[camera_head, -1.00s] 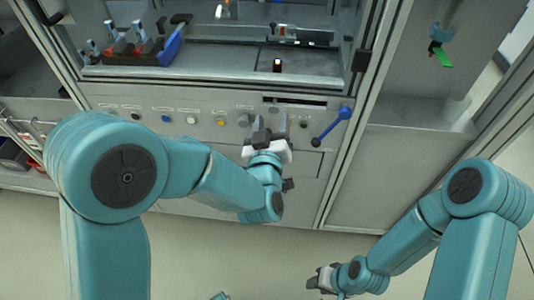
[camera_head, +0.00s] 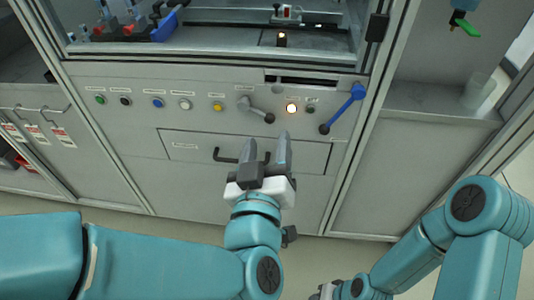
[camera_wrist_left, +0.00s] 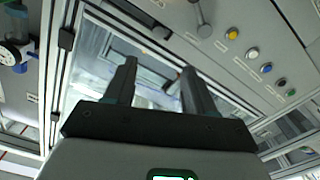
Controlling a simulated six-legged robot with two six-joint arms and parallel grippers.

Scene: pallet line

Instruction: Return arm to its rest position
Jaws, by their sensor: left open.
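My left gripper (camera_head: 267,152) is open and empty in the head view. Its two grey fingers point up toward the grey control panel (camera_head: 140,130) and overlap the drawer front below the buttons. In the left wrist view both fingers (camera_wrist_left: 158,85) stand apart with nothing between them. My left arm crosses the lower left of the head view. My right gripper (camera_head: 325,291) shows only in part at the bottom edge, and its jaws cannot be made out.
The panel has a row of coloured buttons, a lit round lamp (camera_head: 291,108), a grey lever (camera_head: 257,110) and a blue-handled lever (camera_head: 342,108). A drawer handle (camera_head: 226,156) sticks out behind my left fingers. Open floor lies below the cabinet.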

